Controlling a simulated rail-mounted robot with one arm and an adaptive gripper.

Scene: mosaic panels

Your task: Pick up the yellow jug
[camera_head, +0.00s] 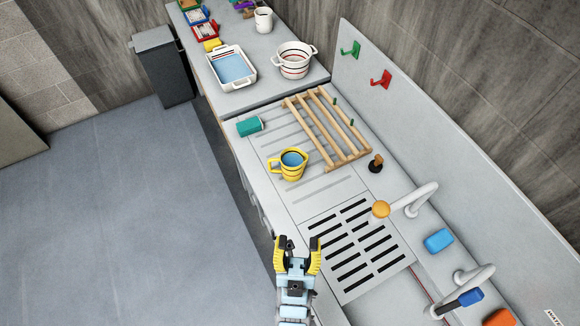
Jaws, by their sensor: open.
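The yellow jug (289,165) stands upright on the ribbed draining part of the counter. It has dark bands, a handle on its left side and a blue inside or content. My gripper (299,246) is at the lower middle of the view, with yellow-and-black fingers spread apart and nothing between them. It is nearer the camera than the jug and apart from it, below it in the picture, by the left edge of the slotted grate.
A wooden rack (327,128) stands just right of the jug. A teal block (249,126) lies behind it to the left. A white tray (232,68) and pot (294,61) stand farther back.

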